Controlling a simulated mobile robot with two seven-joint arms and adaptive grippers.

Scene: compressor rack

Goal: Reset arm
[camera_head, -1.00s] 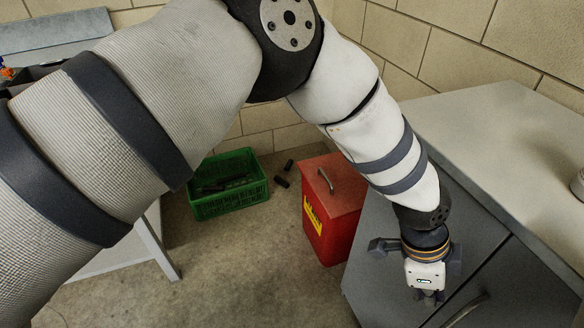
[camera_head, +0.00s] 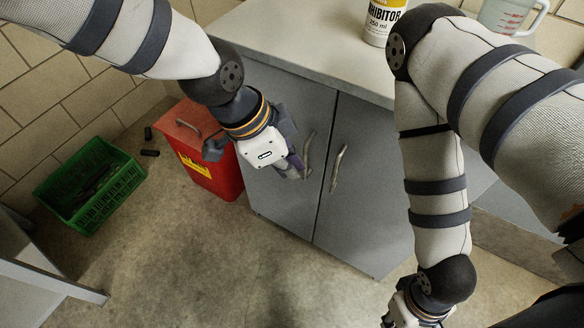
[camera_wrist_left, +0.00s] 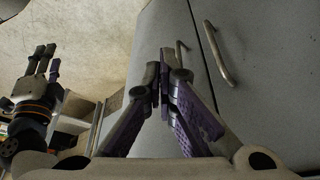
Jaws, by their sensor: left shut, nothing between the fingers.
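My left gripper (camera_head: 298,170) is in front of the grey cabinet (camera_head: 290,110), near its two door handles, and its wrist shows a white housing with an orange band. In the left wrist view its purple-padded fingers (camera_wrist_left: 163,85) are together with nothing between them. My right arm comes down on the right of the head view, and its gripper is mostly cut off at the bottom edge. The right gripper (camera_wrist_left: 43,60) also shows at the left of the left wrist view, pointing up, too small to judge its opening.
A red bin (camera_head: 215,165) with a yellow label stands left of the cabinet. A green crate (camera_head: 90,185) sits on the floor further left. A bottle (camera_head: 383,22) and a measuring jug (camera_head: 510,15) stand on the counter (camera_head: 300,35). The floor in the middle is clear.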

